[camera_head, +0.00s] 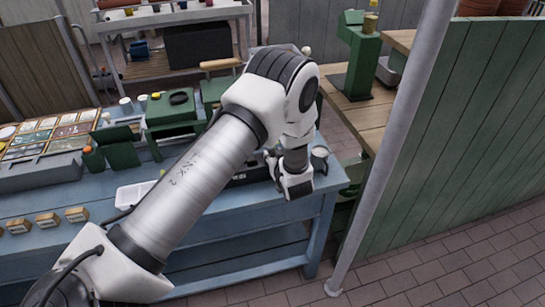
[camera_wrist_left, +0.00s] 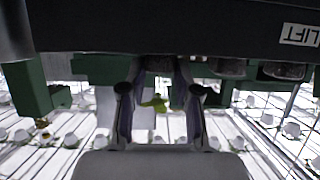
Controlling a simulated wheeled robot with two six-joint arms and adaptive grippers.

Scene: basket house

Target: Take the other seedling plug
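My left gripper (camera_head: 295,187) points down over the right end of the blue bench in the head view, and my wrist hides most of what lies under it. In the left wrist view its two fingers (camera_wrist_left: 158,98) stand apart with a gap between them. A yellow-green leafy thing (camera_wrist_left: 155,103), which looks like a seedling, shows in that gap, beyond the fingers and seemingly not gripped. Its plug cannot be made out. My right gripper is in neither view.
A dark bar marked LIFT (camera_wrist_left: 298,35) crosses the top of the wrist view, with green blocks (camera_wrist_left: 35,88) below it. The blue bench (camera_head: 235,217) holds green devices (camera_head: 172,112), a white tray (camera_head: 133,195) and a cup (camera_head: 319,155). A grey post (camera_head: 391,150) stands to the right.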

